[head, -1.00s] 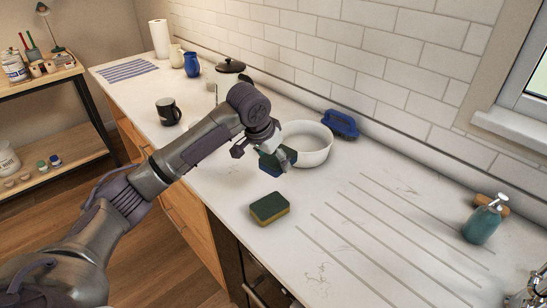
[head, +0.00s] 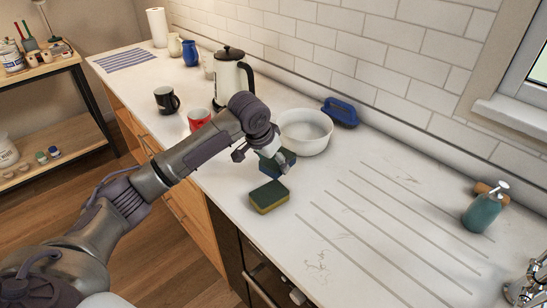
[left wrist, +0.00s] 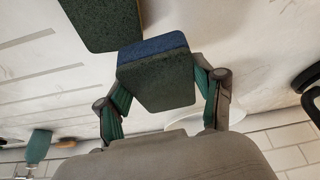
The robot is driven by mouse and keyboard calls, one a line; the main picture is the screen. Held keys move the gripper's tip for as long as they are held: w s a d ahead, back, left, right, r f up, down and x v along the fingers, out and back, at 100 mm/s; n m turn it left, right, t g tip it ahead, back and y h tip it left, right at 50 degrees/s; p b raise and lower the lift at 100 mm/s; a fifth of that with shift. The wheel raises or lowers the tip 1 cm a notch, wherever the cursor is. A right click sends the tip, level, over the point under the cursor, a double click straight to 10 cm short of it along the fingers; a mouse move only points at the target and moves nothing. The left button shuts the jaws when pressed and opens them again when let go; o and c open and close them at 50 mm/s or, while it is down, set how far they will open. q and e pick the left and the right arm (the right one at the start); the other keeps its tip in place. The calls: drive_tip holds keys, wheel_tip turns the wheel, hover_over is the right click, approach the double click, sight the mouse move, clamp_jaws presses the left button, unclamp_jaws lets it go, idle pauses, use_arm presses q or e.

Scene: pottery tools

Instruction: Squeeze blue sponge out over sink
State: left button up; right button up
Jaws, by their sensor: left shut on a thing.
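My left gripper (head: 263,156) is shut on the blue sponge (head: 279,164), which has a dark green pad. The gripper holds it near the white bowl. In the left wrist view the blue sponge (left wrist: 158,75) sits between the two fingers, blue edge and dark green face showing. A second sponge, yellow with a green pad (head: 270,196), lies on the counter close to the held one; its dark green face also shows in the left wrist view (left wrist: 100,20). The sink basin is not in view; part of a faucet (head: 528,285) shows at the lower right. My right gripper is not in view.
A white bowl (head: 305,133) and blue brush (head: 341,111) stand behind the gripper. A teal soap bottle (head: 483,208) stands right. The grooved counter between is clear.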

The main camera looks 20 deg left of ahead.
use_arm(q)
drive_tip(key=shift+f, duration=1.1)
drive_tip(key=shift+s+f+b, duration=0.1)
drive_tip(key=shift+f+b, duration=0.2)
drive_tip(key=shift+f, duration=0.35)
drive_tip(key=shift+c, duration=1)
drive_tip(key=shift+s+f, duration=0.1)
drive_tip(key=shift+f, duration=0.95)
drive_tip(key=o, duration=0.6)
drive_tip(key=shift+f, duration=0.1)
drive_tip(key=shift+r, duration=0.2)
drive_tip(key=shift+w+r+p, duration=0.2)
drive_tip(key=shift+r+p, duration=0.25)
drive_tip(key=shift+p, duration=0.35)
